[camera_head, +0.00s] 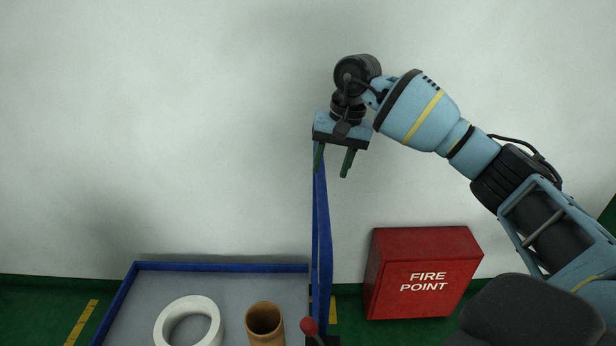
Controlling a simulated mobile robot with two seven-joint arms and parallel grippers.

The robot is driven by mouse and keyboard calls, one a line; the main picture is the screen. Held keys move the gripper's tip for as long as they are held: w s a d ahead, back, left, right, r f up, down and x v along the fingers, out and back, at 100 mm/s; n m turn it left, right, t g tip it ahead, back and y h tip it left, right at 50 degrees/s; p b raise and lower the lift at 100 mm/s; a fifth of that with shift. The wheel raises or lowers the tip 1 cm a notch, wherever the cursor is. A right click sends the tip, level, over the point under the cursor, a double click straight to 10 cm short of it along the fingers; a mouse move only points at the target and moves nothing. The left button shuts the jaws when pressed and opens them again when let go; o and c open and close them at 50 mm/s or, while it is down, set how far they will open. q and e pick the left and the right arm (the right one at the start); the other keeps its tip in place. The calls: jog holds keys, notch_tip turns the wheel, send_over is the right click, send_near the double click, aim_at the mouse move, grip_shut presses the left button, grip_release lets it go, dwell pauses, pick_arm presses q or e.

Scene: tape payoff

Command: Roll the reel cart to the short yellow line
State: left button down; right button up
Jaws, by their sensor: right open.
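A grey deck with a blue rim (222,267) fills the lower left, cut off by the bottom edge; it looks like the reel cart, though I see no wheels. A tall narrow blue upright (323,235) rises at its right side. My right gripper (333,168) is open and empty, fingers pointing down at the top of the upright; its left finger overlaps the upright, and I cannot tell whether they touch. Short yellow floor marks show at the left (81,322) and just right of the upright (334,310). My left gripper is out of view.
A white ring-shaped roll (160,328) and a brown tube (265,320) are on the deck. A red knob (309,326) is by the upright's foot. A red FIRE POINT box (423,250) stands to the right, against the pale wall (150,120). Green floor (35,300) is clear at the left.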

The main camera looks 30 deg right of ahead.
aim_at(323, 192)
jog(key=x, duration=0.5)
jog(key=shift+w+d+f, duration=0.1)
jog(key=shift+f, duration=0.2)
pick_arm(q)
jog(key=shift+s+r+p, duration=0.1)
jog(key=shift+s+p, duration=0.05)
jog(key=shift+p, duration=0.15)
pick_arm(e)
jog(key=shift+x, duration=0.9)
grip_shut()
